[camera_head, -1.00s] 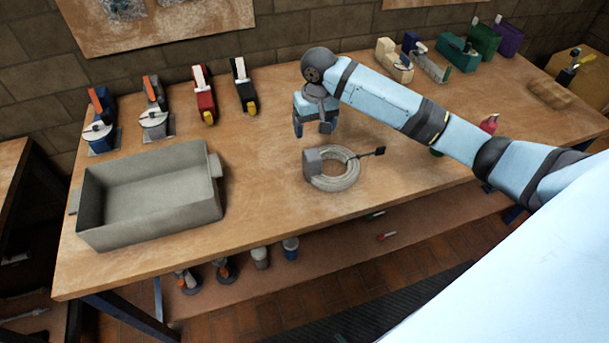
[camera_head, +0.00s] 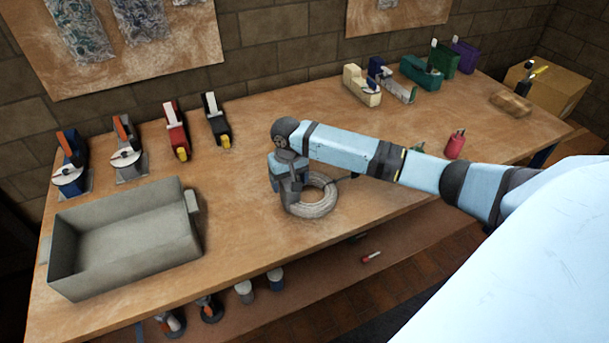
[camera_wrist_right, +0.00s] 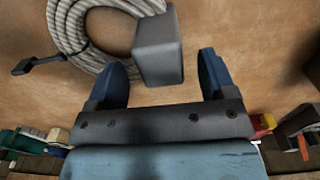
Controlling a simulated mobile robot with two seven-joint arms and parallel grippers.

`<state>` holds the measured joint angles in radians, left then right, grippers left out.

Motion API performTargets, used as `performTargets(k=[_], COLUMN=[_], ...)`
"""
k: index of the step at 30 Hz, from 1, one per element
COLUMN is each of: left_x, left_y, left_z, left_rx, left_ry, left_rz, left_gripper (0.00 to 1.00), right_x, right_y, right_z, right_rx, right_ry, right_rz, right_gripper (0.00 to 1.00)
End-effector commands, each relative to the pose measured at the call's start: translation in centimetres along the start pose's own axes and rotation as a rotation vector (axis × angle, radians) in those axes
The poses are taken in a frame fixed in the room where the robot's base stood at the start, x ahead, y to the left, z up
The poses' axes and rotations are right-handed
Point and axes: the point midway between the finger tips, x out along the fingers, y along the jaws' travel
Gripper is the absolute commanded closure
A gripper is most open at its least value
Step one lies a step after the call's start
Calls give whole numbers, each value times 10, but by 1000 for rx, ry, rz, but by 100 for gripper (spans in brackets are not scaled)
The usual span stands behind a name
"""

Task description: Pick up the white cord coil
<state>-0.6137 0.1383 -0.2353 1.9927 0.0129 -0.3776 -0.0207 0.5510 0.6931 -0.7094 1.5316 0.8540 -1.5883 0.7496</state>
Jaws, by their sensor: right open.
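The white cord coil (camera_head: 320,202) lies flat on the wooden table, partly hidden behind my right gripper (camera_head: 290,200) in the head view. In the right wrist view the coil (camera_wrist_right: 75,40) is at the upper left, with a grey block (camera_wrist_right: 158,48) on its side and a dark plug end (camera_wrist_right: 25,66). My right gripper (camera_wrist_right: 165,80) is open, its two blue fingers pointing toward the coil. My left gripper is not in view.
A grey open bin (camera_head: 125,240) stands left of the coil on the table (camera_head: 240,235). Several tape dispensers and tools line the back edge. A red bottle (camera_head: 455,144) stands to the right, and a cardboard box (camera_head: 560,88) is at the far right.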

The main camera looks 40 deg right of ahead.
Motion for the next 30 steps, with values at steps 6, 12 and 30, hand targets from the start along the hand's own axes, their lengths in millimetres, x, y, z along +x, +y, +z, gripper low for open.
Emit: performTargets(k=[6,12,30], left_x=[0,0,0], left_y=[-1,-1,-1], left_z=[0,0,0], left_rx=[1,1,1], left_ry=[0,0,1], left_rz=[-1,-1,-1], left_gripper=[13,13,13], right_x=[21,22,21], right_y=[0,0,0], right_z=[0,0,0], right_rx=[-1,-1,-1], right_ry=[1,1,2], right_rz=[0,0,0], right_gripper=[23,23,100])
